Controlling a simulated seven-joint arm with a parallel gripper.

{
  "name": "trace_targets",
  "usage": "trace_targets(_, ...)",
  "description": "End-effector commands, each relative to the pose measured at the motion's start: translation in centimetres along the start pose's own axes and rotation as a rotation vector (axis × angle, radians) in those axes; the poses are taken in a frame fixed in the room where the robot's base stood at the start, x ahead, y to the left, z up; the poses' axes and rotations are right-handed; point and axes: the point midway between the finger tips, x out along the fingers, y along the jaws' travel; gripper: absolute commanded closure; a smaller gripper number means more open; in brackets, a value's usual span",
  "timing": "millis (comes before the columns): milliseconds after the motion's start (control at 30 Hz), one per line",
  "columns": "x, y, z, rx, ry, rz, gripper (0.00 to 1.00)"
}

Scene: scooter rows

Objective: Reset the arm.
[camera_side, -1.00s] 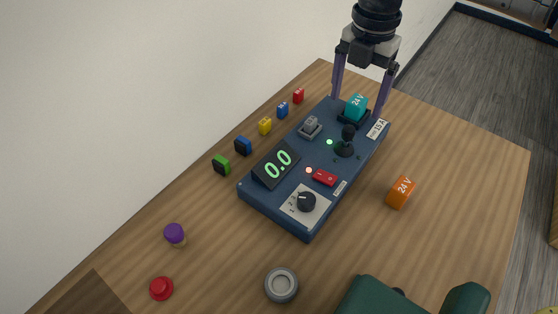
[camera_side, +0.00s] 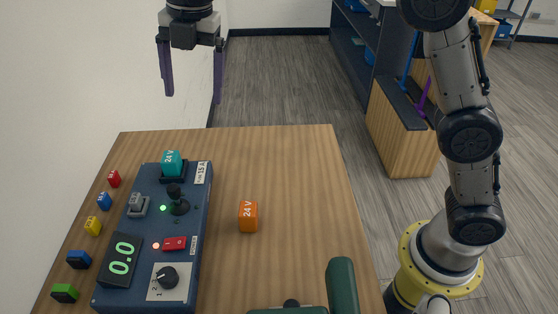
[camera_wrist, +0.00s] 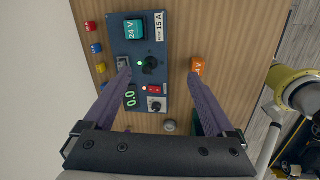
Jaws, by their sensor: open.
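My gripper (camera_side: 193,92) is open and empty, raised above the far edge of the table in the side view. In the wrist view its two purple fingers (camera_wrist: 160,78) are spread wide with nothing between them but the view down to the blue panel. The blue panel (camera_side: 199,225) lies on the table below. A teal 24 V block (camera_side: 172,162) sits in the dark socket at its far end; it also shows in the wrist view (camera_wrist: 134,29). An orange 24 V block (camera_side: 248,216) stands on the bare wood right of the panel.
Several small coloured blocks, such as a yellow one (camera_side: 93,226), line the panel's left side. The panel carries a black joystick (camera_side: 176,200), a red switch (camera_side: 174,243), a dial (camera_side: 167,277) and a display (camera_side: 120,260) reading 0.0. A green object (camera_side: 342,287) is at the front. The table's right is clear.

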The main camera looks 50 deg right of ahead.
Motion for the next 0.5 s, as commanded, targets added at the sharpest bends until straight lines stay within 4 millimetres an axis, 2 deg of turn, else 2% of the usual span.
trace_targets(33,-2.0,-1.9,1.1,0.041,-0.010,0.025,0.10)
trace_targets(200,-6.3,-8.3,3.4,0.236,-0.038,0.092,0.10)
trace_targets(333,-8.2,-13.5,4.1,0.428,-0.054,0.147,0.10)
trace_targets(500,-8.9,-20.4,4.0,0.721,-0.065,0.220,0.10)
